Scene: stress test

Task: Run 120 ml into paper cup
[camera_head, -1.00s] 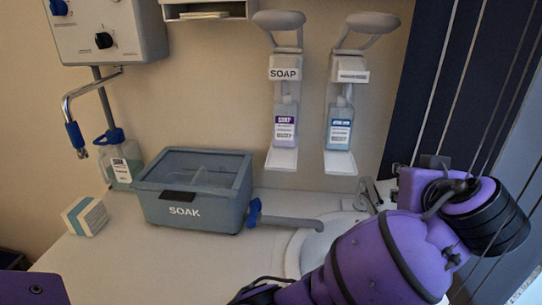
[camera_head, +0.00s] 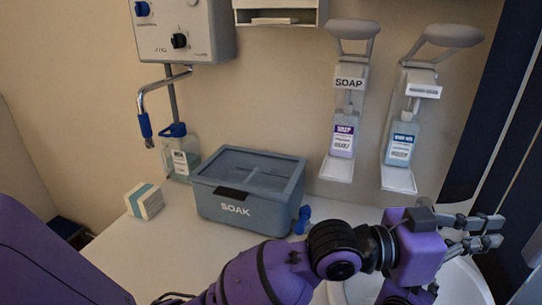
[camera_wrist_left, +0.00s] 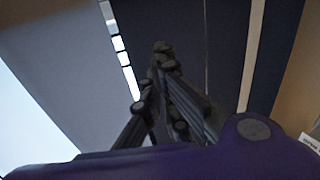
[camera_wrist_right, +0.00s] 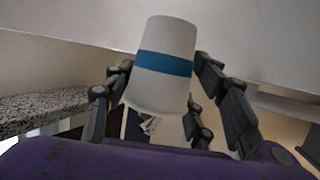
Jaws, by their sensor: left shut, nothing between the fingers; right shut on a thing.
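A white paper cup (camera_wrist_right: 166,35) with a blue band is in the right wrist view, between the fingers of my right gripper (camera_wrist_right: 161,75), which is shut on it. The head view does not show the cup or that gripper. My left gripper (camera_head: 488,234) is at the right of the head view, above the white basin, shut and empty. Its fingers meet in the left wrist view (camera_wrist_left: 163,52). A grey wall unit (camera_head: 183,28) with knobs is at the upper left. Its bent metal spout ends in a blue sleeve (camera_head: 145,125).
A lidded SOAK box (camera_head: 236,209), a small white-and-teal box (camera_head: 145,201) and a blue-capped bottle (camera_head: 181,158) stand on the counter (camera_head: 165,250). Two soap dispensers (camera_head: 343,140) (camera_head: 400,150) hang on the wall. A blue tap handle (camera_head: 302,220) is right of the SOAK box. A basin (camera_head: 465,285) is lower right.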

